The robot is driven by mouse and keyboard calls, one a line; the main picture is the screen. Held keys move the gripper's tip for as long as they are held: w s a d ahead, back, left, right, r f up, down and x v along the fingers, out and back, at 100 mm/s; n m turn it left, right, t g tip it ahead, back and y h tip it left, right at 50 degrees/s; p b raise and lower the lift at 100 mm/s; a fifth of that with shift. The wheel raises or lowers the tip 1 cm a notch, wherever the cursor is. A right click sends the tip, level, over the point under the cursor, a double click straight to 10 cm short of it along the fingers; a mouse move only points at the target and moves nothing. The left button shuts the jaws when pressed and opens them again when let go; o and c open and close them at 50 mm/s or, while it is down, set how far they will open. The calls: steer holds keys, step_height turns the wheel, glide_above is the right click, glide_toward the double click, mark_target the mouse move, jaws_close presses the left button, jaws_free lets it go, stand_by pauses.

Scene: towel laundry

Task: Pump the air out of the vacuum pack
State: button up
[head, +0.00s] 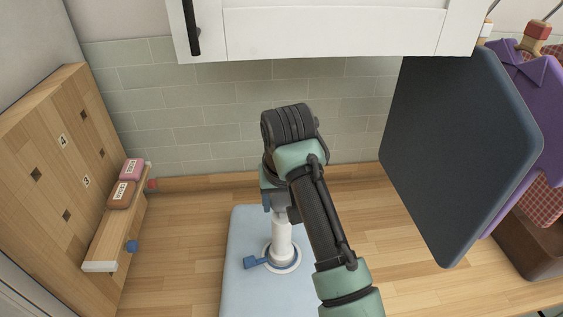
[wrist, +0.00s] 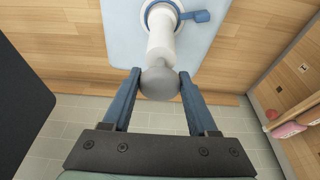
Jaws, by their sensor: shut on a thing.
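The vacuum pack (head: 240,225) is a light blue slab lying on the wooden counter; part of it also shows in the wrist view (wrist: 118,45). A white pump (head: 281,238) stands upright on it, with a round base and a blue lever (head: 254,262) at its side. The pump's rounded grey knob (wrist: 159,82) sits between the two blue fingers of my gripper (wrist: 159,74), which is shut on it. In the head view my gripper (head: 272,200) is directly above the pump, and my arm hides the knob and part of the pack.
A wooden board (head: 60,180) with a ledge holding a pink block (head: 132,169) and a brown block (head: 121,195) stands at left. A dark panel (head: 455,150) stands at right near purple cloth (head: 545,130). A white cabinet (head: 320,30) hangs above. Counter beside the pack is clear.

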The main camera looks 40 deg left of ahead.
steer(key=shift+s+r+p, duration=0.1)
steer(key=shift+r+p, duration=1.85)
steer(key=shift+r, duration=0.2)
steer(key=shift+f+b, duration=1.55)
steer(key=shift+f, duration=1.55)
steer(key=shift+r+p, duration=2.55)
steer(key=shift+r, duration=0.05)
